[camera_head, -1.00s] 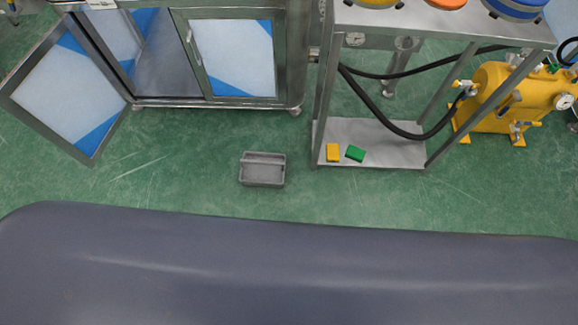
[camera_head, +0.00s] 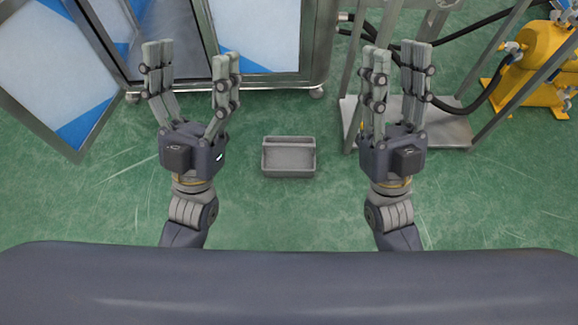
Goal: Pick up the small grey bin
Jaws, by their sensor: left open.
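The small grey bin (camera_head: 289,172) stands on the green floor near the middle of the view, between my two grippers. It is open at the top, and I see nothing in it. My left gripper (camera_head: 191,68) is open and empty, to the left of the bin, with its fingers pointing up the picture. My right gripper (camera_head: 397,68) is open and empty, to the right of the bin, with its fingers pointing the same way. Neither gripper appears to touch the bin.
A metal cabinet (camera_head: 318,60) with open doors stands behind and to the left. A metal stand (camera_head: 448,134) with a low shelf is at the right, partly behind my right gripper. A yellow tank (camera_head: 535,55) with black hoses is at the far right. Green floor around the bin is clear.

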